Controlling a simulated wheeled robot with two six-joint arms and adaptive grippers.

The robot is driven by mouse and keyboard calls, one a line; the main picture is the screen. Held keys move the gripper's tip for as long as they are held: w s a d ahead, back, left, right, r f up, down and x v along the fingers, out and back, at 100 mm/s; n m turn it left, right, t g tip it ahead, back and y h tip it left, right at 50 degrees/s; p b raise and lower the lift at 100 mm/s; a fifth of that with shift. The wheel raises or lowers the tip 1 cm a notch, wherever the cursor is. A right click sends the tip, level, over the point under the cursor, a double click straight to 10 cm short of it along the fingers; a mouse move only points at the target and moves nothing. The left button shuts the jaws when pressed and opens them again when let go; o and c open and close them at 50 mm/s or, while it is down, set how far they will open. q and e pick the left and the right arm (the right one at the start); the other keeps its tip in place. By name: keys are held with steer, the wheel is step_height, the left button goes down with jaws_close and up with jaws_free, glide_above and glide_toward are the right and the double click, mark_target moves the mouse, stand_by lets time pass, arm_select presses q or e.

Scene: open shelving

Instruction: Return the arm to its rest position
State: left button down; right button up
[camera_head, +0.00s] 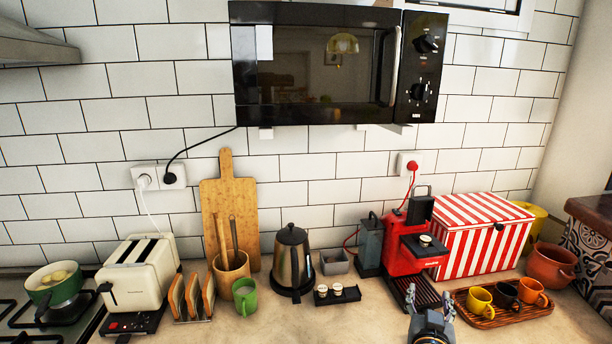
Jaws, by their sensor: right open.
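My right gripper (430,302) shows at the bottom edge, right of centre, with its fingers spread and nothing visible between them. It is in front of the red coffee machine (408,246), near the machine's dark drip tray (413,291). I cannot tell whether it touches the machine or the counter. The rest of the right arm is below the picture. My left gripper and arm are not in view.
A wooden tray (545,308) with several cups is right of the gripper. A small black tray (338,297) and kettle (292,262) stand to the left. A black microwave (328,68) hangs above. Front counter (270,325) at centre-left is bare.

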steer(key=s+d+f+n+g+y, duration=0.15)
steer(key=s+f+g, duration=0.35)
steer(key=f, duration=0.5)
steer(key=s+a+f+n+g+y, duration=0.25)
steer(key=s+f+g, duration=0.2)
steer(key=s, duration=0.55)
steer(key=s+a+f+n+g+y, duration=0.25)
steer(key=s+f, duration=0.25)
steer(key=s, duration=0.4)
step_height(320, 180, down, 26)
steer(key=s+d+m+g, duration=0.1)
steer(key=s+d, duration=0.1)
steer(key=d, duration=0.1)
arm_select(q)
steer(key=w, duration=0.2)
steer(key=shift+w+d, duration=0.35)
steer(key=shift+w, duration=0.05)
arm_select(e)
steer(key=s+f+g, duration=0.1)
steer(key=s+f, duration=1.5)
steer(key=s, duration=0.2)
steer(key=shift+s+d+f+h, duration=0.15)
steer(key=shift+s+d+h, duration=0.1)
steer(key=shift+d+h, duration=0.1)
